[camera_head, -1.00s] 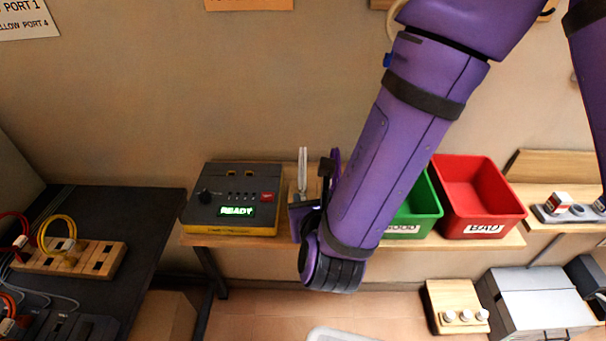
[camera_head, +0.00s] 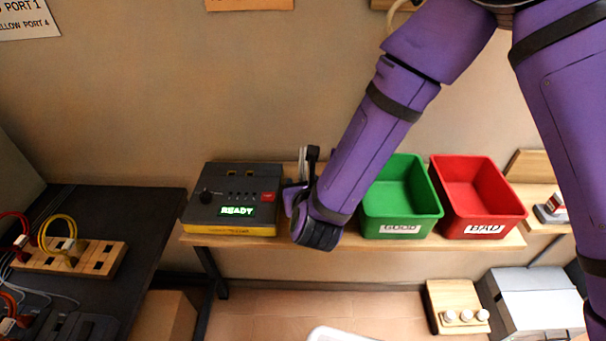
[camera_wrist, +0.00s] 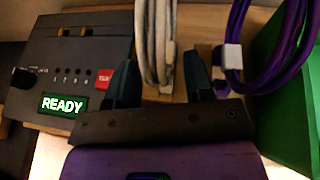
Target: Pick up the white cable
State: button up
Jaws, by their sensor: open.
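The white cable (camera_wrist: 157,40) hangs as a bundled loop in the upper middle of the wrist view. Its lower end, with a pale connector, lies between the two fingers of my gripper (camera_wrist: 161,75). The fingers are spread, with a finger on each side of the cable, and do not appear closed on it. In the head view a thin strip of the white cable (camera_head: 302,160) shows just right of the tester box. My gripper there is mostly hidden by my own wrist and arm.
The tester box (camera_wrist: 80,60) reading READY stands close to the left of my gripper. A purple cable (camera_wrist: 272,60) with a white connector hangs close on the right. Beyond it are a green bin (camera_head: 402,213) and a red bin (camera_head: 483,205) on the shelf.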

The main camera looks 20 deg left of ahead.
jog(key=shift+w, duration=0.1)
grip_shut()
jog(key=shift+r, duration=0.1)
dwell(0.3)
